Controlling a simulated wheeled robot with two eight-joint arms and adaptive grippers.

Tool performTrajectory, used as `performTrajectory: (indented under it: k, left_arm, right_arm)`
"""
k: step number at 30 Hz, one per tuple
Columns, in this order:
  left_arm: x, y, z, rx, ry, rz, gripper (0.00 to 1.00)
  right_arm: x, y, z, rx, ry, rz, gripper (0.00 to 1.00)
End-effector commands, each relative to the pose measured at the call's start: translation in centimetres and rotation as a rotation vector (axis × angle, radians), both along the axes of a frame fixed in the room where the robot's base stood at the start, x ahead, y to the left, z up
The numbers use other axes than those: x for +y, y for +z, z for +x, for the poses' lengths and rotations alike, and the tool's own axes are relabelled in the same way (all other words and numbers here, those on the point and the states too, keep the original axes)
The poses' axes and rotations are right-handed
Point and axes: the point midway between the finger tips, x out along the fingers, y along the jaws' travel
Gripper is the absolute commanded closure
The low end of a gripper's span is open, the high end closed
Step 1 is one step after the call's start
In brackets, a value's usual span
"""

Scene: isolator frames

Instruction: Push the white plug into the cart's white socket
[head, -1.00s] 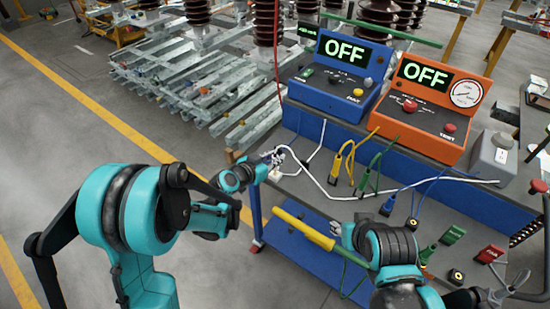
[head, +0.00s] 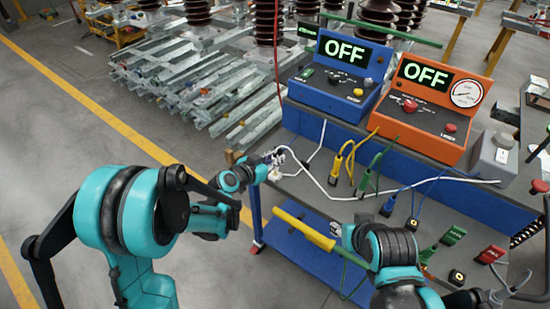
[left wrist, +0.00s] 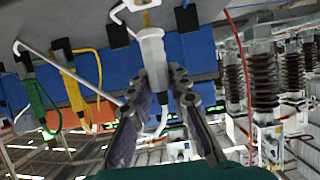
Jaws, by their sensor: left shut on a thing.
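My left gripper (head: 268,166) is at the near left corner of the cart (head: 318,196). In the left wrist view its two fingers (left wrist: 160,88) are shut around the white plug (left wrist: 152,52). The plug points to the top of that view, towards a small white piece at the frame edge that looks like the socket (left wrist: 147,4). Whether plug and socket touch, I cannot tell. In the head view the gripper mostly hides the plug. My right gripper (head: 345,236) is at the cart's front edge, beside a yellow-handled green rod (head: 303,228); its fingers are not clear.
A blue OFF box (head: 335,85) and an orange OFF box (head: 430,105) stand at the back of the cart. Yellow (head: 338,168), green and blue plugs with cables lie in front. A white cable (head: 330,193) runs across the top. Steel profiles (head: 200,95) lie behind on the floor.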

Motion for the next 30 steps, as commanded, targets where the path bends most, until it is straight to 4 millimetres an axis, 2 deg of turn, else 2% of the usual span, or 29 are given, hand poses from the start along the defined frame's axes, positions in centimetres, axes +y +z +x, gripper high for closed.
performTrajectory:
  k: [30]
  left_arm:
    - [0.0,-2.7,0.0,0.0,0.0,0.0,1.0]
  right_arm:
    - [0.0,-2.6,0.0,0.0,0.0,0.0,0.6]
